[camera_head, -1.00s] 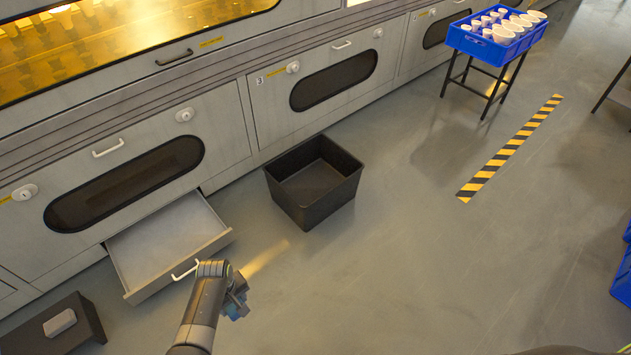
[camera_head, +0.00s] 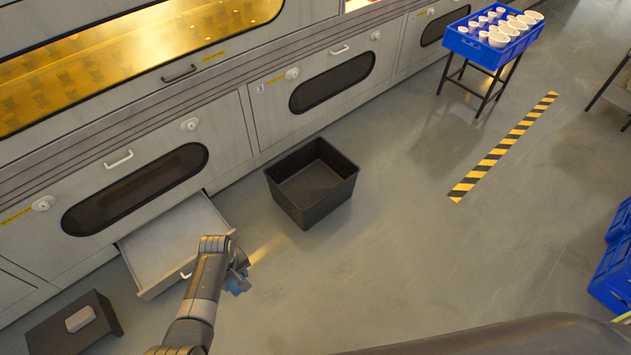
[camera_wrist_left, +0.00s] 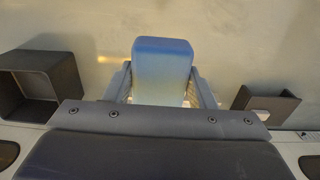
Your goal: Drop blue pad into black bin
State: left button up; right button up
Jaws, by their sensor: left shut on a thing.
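The blue pad (camera_wrist_left: 163,62) is between the fingers of my left gripper (camera_wrist_left: 163,88) in the left wrist view. In the head view my left gripper (camera_head: 238,274) is shut on the pad (camera_head: 236,285), which is mostly hidden behind the gripper. The black bin (camera_head: 309,212) stands open on the floor, up and to the right of my left gripper. Its visible inside looks empty. The bin (camera_wrist_left: 50,62) also shows at the left of the left wrist view. The pad is held outside the bin, apart from it. My right gripper is not in view.
An open drawer (camera_head: 160,232) juts from the machine beside my left arm. A low dark stand (camera_head: 55,335) with a light grey pad (camera_head: 80,319) is at lower left. A blue crate of cups (camera_head: 470,46) stands on a rack at the top. Floor right of the bin is clear.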

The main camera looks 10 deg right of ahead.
aim_at(309, 191)
jog(key=i+l, duration=0.3)
jog(key=i, duration=0.2)
jog(key=i+l, duration=0.25)
jog(key=i, duration=0.2)
jog(key=i+l, duration=0.3)
jog(key=i, duration=0.2)
jog(key=i+l, duration=0.3)
jog(key=i, duration=0.2)
